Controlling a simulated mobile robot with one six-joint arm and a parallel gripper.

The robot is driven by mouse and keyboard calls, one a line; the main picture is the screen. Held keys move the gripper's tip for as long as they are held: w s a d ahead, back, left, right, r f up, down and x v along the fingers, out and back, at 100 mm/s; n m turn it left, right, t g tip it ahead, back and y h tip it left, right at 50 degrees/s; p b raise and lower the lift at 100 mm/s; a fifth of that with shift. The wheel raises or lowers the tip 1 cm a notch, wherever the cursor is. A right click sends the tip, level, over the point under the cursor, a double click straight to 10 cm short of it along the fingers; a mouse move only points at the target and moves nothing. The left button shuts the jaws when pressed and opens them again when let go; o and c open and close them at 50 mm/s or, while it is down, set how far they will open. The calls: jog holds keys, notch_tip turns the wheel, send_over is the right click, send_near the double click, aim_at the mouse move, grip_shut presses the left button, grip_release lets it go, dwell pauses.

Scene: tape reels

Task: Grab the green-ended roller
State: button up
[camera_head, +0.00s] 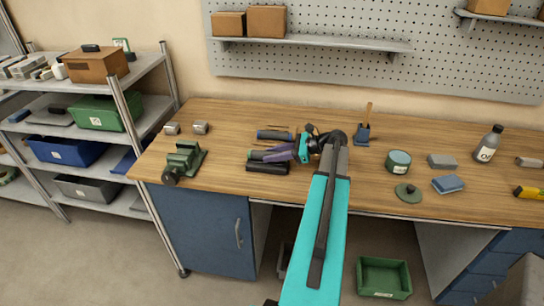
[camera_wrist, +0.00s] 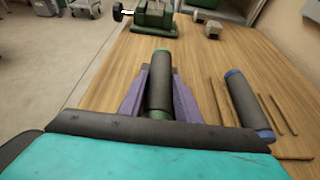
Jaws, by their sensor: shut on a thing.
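The green-ended roller (camera_wrist: 159,90) is a dark cylinder with a green end, lying lengthwise between the purple fingers of my gripper (camera_wrist: 160,84) in the wrist view. The fingers are shut on it, one along each side. In the head view my gripper (camera_head: 270,154) is over the left part of the workbench, and the roller (camera_head: 256,155) shows only in part beside the fingers. I cannot tell whether it touches the bench top. A blue-ended roller (camera_wrist: 248,104) lies apart to the right; it also shows in the head view (camera_head: 274,135).
A dark long shape (camera_head: 267,168) lies just in front of my gripper. A green vise (camera_head: 184,160) stands at the left, with small grey blocks (camera_head: 200,127) behind it. Thin sticks (camera_wrist: 283,113) lie near the blue-ended roller. A green tin (camera_head: 398,162) stands to the right.

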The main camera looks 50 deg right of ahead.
aim_at(273, 153)
jog(key=shift+r+b, duration=0.65)
jog(key=shift+r, duration=0.95)
jog(key=s+a+b, duration=0.1)
jog(key=s+a, duration=0.2)
jog(key=s, duration=0.4)
jog(key=s+a+r+b, duration=0.1)
jog(key=s+a+b, duration=0.1)
jog(key=s, duration=0.6)
jog(key=shift+a+r, duration=0.25)
jog(key=shift+a, duration=0.25)
jog(key=shift+w, duration=0.15)
